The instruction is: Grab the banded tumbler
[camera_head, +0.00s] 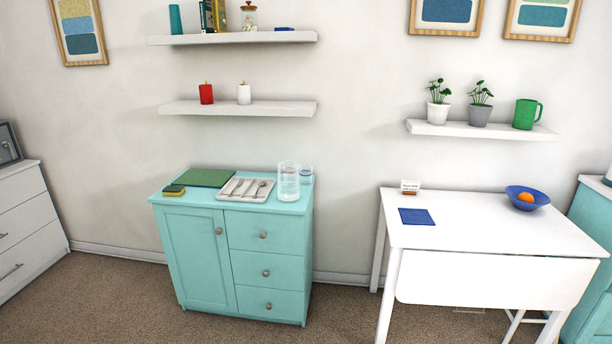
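A tall clear glass (289,182) stands upright at the right end of the teal cabinet's top (218,204). Faint horizontal lines show across it. A smaller clear glass with a bluish tint (307,174) stands just behind it to the right, partly overlapped by the tall one. I cannot tell for sure which of the two is the banded tumbler. Neither of my grippers is in view.
A grey cutlery tray (227,194) lies left of the tall glass, with a green board (206,178) and a sponge (174,190) further left. A white table (480,230) stands to the right with a blue bowl (514,196). Carpet lies open in front.

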